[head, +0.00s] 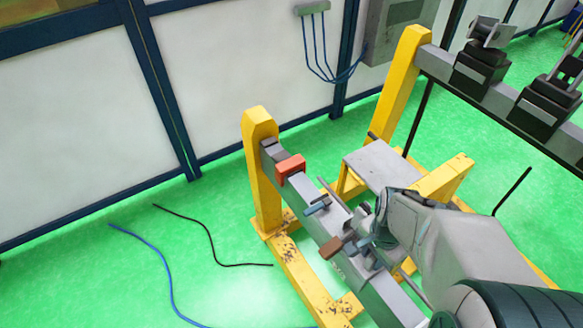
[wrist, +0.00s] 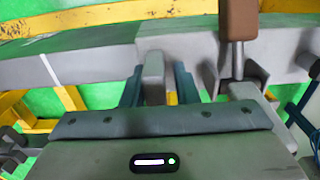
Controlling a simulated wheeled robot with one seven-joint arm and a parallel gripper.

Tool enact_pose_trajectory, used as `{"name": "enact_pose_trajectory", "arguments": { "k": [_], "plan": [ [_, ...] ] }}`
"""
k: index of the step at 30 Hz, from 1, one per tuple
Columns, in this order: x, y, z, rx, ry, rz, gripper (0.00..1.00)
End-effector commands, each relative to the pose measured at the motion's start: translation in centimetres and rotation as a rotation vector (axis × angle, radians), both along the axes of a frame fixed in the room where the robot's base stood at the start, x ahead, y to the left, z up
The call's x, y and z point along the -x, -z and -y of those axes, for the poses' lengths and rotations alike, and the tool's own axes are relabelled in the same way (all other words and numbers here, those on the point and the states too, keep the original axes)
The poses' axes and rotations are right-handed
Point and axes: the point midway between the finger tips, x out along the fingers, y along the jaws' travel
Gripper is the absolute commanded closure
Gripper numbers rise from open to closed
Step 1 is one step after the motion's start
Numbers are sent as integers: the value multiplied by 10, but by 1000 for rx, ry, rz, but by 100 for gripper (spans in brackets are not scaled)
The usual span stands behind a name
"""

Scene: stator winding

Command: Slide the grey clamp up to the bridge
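In the head view my gripper (head: 378,232) reaches in from the right, low over the grey beam of a yellow stand. In the wrist view an upright grey piece, perhaps part of the clamp (wrist: 154,76), stands between my gripper's teal fingers (wrist: 158,86). A gap shows on its right side, so the fingers look open around it. A brown handle (wrist: 238,20) rises from a grey bracket to the right; it also shows in the head view (head: 331,247). An orange-red block (head: 290,168) straddles the beam towards its far left end. I cannot tell which part is the bridge.
The yellow post (head: 262,165) closes the beam's far end. A blue-grey handle (head: 318,206) sticks out of the beam between the orange-red block and my gripper. A grey plate (head: 385,165) lies behind. Black and blue cables (head: 160,262) lie on the green floor.

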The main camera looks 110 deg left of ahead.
Motion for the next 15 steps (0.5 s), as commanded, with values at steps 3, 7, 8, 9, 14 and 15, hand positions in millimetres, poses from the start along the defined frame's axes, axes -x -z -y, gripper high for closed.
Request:
{"name": "enact_pose_trajectory", "arguments": {
  "k": [3,7,8,9,14,15],
  "plan": [
    [4,0,-4,-1,0,-1,75],
    [4,0,-4,1,0,-1,75],
    [4,0,-3,1,1,-1,75],
    [4,0,-3,1,1,-1,75],
    [6,0,-5,1,0,-1,75],
    [8,1,-7,1,0,-1,75]
  ]
}}
